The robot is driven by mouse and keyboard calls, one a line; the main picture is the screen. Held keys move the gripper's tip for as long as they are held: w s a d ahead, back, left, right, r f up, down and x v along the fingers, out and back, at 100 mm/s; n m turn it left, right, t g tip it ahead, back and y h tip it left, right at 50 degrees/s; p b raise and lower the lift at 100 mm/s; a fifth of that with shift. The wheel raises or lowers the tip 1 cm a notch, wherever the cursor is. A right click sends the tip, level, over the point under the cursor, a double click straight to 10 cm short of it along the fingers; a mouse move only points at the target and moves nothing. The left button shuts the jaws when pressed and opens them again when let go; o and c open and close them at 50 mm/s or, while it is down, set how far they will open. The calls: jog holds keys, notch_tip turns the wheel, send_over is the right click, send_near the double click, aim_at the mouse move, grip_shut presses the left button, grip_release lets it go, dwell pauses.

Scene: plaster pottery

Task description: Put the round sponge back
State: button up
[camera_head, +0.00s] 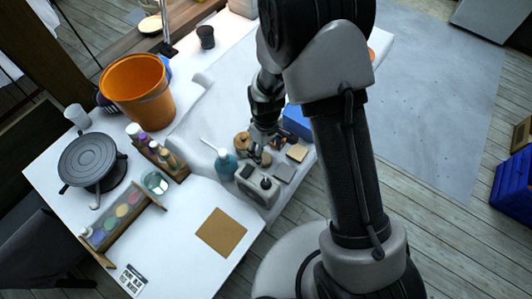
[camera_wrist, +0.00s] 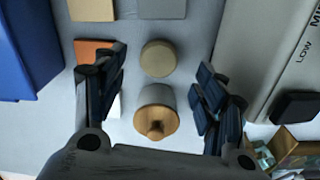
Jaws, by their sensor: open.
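A round tan disc (camera_wrist: 158,58), which looks like the round sponge, lies flat on the light table surface in the wrist view. It also shows just below my gripper in the head view (camera_head: 265,160). A small pot with a wooden knobbed lid (camera_wrist: 155,122) stands beside it, nearer my palm. My gripper (camera_wrist: 160,92) is open and points down, with its dark fingers on either side of the pot and the disc beyond the fingertips' middle. Nothing is held. In the head view my gripper (camera_head: 262,138) is over the table's front right part, partly hidden by my arm.
A grey machine (camera_wrist: 285,50) stands close on the right and a blue box (camera_wrist: 25,50) on the left in the wrist view. Flat square pieces, tan (camera_wrist: 92,10), grey (camera_wrist: 160,8) and orange (camera_wrist: 90,48), lie around the disc. A blue bottle (camera_head: 225,163) stands nearby.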

notch_tip(320, 180, up, 6)
jog(key=p, duration=0.1)
notch_tip(320, 180, up, 10)
jog(key=m+t, duration=0.1)
jog(key=m, duration=0.1)
send_over(266, 159)
jog(key=d, duration=0.3)
jog(key=s+d+r+m+t, duration=0.1)
jog(key=s+d+r+m, duration=0.2)
jog(key=r, duration=0.5)
jog(key=s+d+r+m+t, duration=0.1)
jog(key=s+d+r, duration=0.2)
jog(key=s+r, duration=0.2)
jog(key=s+d+r+m+t, duration=0.1)
jog(key=s+d+r+m, duration=0.1)
jog(key=s+r, duration=0.4)
jog(key=s+d, duration=0.1)
jog(key=s, duration=0.4)
jog(key=shift+s+m+t, duration=0.15)
jog(key=shift+m+t, duration=0.15)
